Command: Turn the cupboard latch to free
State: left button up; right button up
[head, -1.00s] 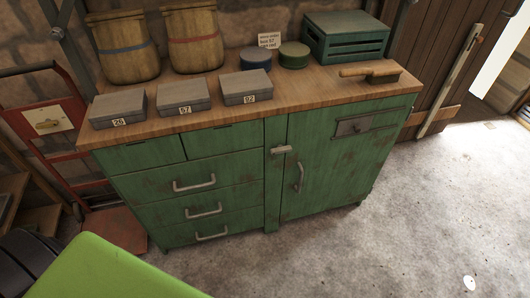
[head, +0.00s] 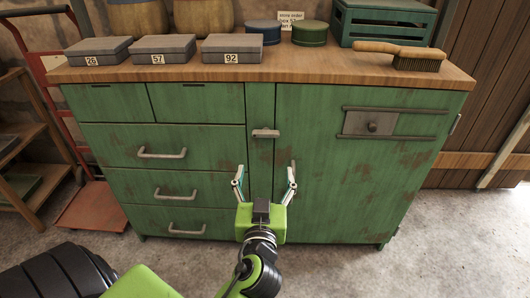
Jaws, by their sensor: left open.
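The cupboard latch (head: 265,133) is a small pale metal bar on the front of the green cupboard (head: 350,195). It lies level across the seam between the narrow upright post and the cupboard door. My left gripper (head: 266,178) is open and empty, with its fingers spread to either side below the latch. It looks apart from the latch, though its exact distance from the cupboard front is hard to tell. The door's upright handle is mostly hidden behind the right finger. My right gripper is not in view.
Drawers with bar handles (head: 162,154) are left of the post. A small sliding plate with a knob (head: 371,125) is on the door. Grey numbered boxes (head: 231,48) and a brush (head: 400,53) are on the wooden top. A red hand truck (head: 93,207) stands at the left.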

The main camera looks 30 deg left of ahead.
pick_arm(q)
jog(key=r, duration=0.1)
send_near(266, 136)
jog(key=x, duration=0.7)
jog(key=shift+w+a, duration=0.1)
jog(key=shift+w+a+f, duration=0.1)
jog(key=shift+w+a, duration=0.3)
jog(key=shift+w, duration=0.25)
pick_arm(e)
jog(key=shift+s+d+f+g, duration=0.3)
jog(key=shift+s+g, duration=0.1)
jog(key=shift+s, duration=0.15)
pick_arm(q)
jog(key=shift+c, duration=0.3)
jog(key=c, duration=1)
